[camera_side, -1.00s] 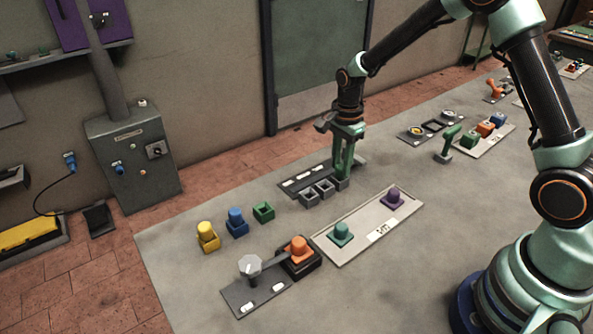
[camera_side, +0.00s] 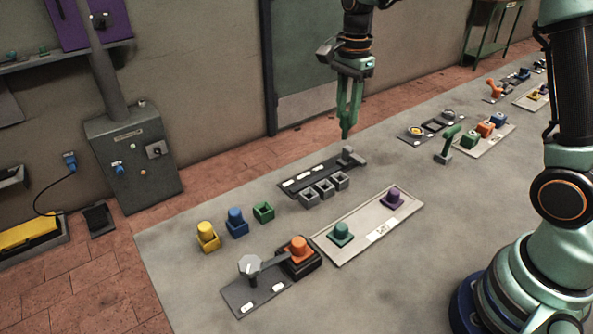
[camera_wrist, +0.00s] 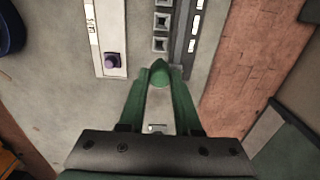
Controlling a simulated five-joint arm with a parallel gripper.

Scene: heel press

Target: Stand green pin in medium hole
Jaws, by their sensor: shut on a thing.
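My gripper (camera_side: 346,128) has green fingers and hangs above the table behind the row of grey sockets. In the wrist view its fingers (camera_wrist: 160,78) are closed on a green pin (camera_wrist: 159,71), whose rounded end shows between the tips. In the side view the pin is hard to tell from the fingers. The three grey square sockets stand in a row: left (camera_side: 309,198), middle (camera_side: 325,188) and right (camera_side: 341,179). They also show in the wrist view, the nearest one (camera_wrist: 160,45) just beyond the pin. I cannot tell their sizes apart. The pin is clear of them.
A dark plate (camera_side: 300,181) with white marks and a grey raised block (camera_side: 350,156) lies behind the sockets.

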